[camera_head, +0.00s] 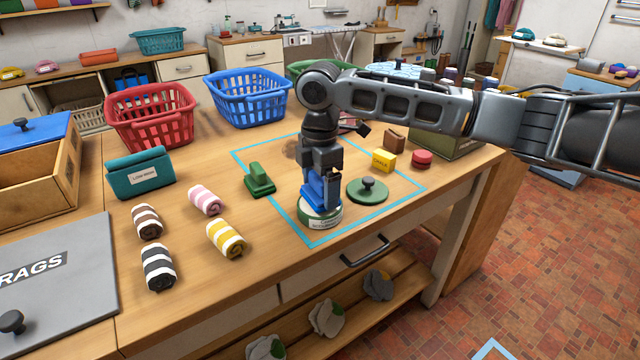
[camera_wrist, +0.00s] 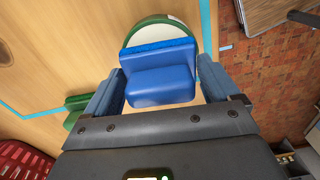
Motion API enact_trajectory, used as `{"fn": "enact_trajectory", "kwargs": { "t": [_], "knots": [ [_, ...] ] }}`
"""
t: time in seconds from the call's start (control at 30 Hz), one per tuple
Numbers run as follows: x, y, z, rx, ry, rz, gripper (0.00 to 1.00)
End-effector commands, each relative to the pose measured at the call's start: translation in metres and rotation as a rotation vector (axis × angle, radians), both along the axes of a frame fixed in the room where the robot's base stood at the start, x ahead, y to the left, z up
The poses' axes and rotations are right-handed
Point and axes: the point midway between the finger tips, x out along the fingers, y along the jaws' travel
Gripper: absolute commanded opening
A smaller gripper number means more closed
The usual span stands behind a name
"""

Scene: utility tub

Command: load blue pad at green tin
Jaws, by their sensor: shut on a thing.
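The blue pad (camera_head: 316,190) is held between the fingers of my gripper (camera_head: 322,182). It also fills the middle of the wrist view (camera_wrist: 162,80), between the two fingers. The green tin (camera_head: 325,221) is round, with a pale label, and stands directly below the pad near the table's front edge. In the wrist view the green tin (camera_wrist: 136,32) shows its green rim and pale inside past the pad, which hides part of it. I cannot tell whether the pad touches the tin or is inside the rim. A green lid (camera_head: 368,191) with a dark knob lies beside the tin.
A blue taped outline (camera_head: 375,217) surrounds this area. A green pad-like block (camera_head: 259,181) stands left, a yellow box (camera_head: 384,161) and red round item (camera_head: 422,159) right. Rolled striped cloths (camera_head: 225,238) lie left. Red (camera_head: 150,118) and blue (camera_head: 247,98) baskets stand behind.

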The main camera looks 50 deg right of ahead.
Motion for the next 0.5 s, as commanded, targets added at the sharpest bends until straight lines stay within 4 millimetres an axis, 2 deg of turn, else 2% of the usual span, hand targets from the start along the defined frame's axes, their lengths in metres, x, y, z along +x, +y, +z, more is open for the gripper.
{"fn": "enact_trajectory", "kwargs": {
  "t": [0.5],
  "knots": [
    [0.0000,0.0000,-0.0059,0.001,0.000,0.000,0.64]
  ]
}}
